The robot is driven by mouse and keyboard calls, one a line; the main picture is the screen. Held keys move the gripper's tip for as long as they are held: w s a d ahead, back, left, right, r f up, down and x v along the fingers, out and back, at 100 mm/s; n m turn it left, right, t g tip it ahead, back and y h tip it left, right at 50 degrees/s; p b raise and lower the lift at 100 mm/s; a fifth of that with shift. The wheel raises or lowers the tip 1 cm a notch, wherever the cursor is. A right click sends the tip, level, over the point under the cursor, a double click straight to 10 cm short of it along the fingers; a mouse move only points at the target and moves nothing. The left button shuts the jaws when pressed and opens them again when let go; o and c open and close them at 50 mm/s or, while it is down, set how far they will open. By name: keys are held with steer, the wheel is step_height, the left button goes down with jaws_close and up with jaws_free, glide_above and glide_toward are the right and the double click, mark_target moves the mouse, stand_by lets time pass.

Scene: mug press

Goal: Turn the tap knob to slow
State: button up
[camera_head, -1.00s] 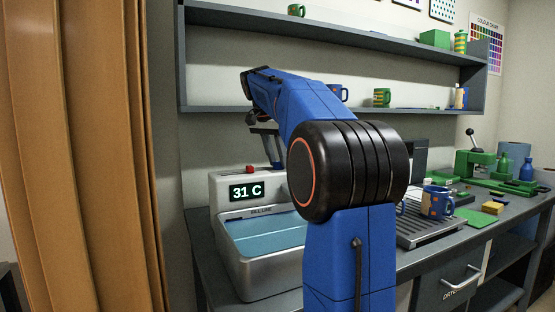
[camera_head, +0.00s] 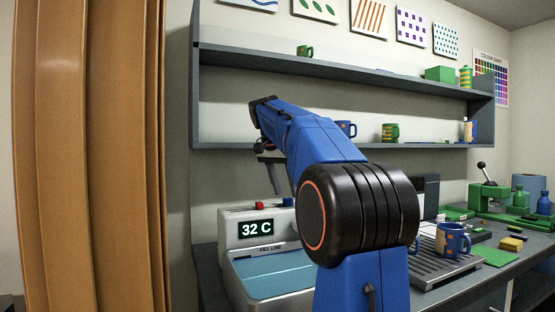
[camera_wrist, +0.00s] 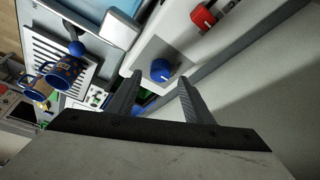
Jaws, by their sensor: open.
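A blue knob (camera_wrist: 161,70) with a pale pointer mark sits on the white top of a water bath (camera_head: 268,253). A red knob (camera_wrist: 203,17) is beside it; both also show in the head view, red (camera_head: 259,205) and blue (camera_head: 287,202). I cannot read labels, so which is the tap knob is not certain. My gripper (camera_wrist: 160,77) is open and empty, pointing down above the blue knob, which appears between its fingertips. It looks apart from the knob. In the head view my gripper (camera_head: 273,178) is small and partly hidden by my arm.
The bath's display (camera_head: 256,228) reads 32 C. To the right, a blue mug (camera_head: 453,240) stands on a slatted tray (camera_head: 443,267). A green press (camera_head: 488,196) is further right. A shelf (camera_head: 230,140) with mugs runs along the wall. A wooden curtain-like panel (camera_head: 90,150) is at left.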

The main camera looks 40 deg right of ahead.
steer(key=v, duration=1.4)
steer(key=shift+r, duration=0.4)
steer(key=shift+a, duration=0.15)
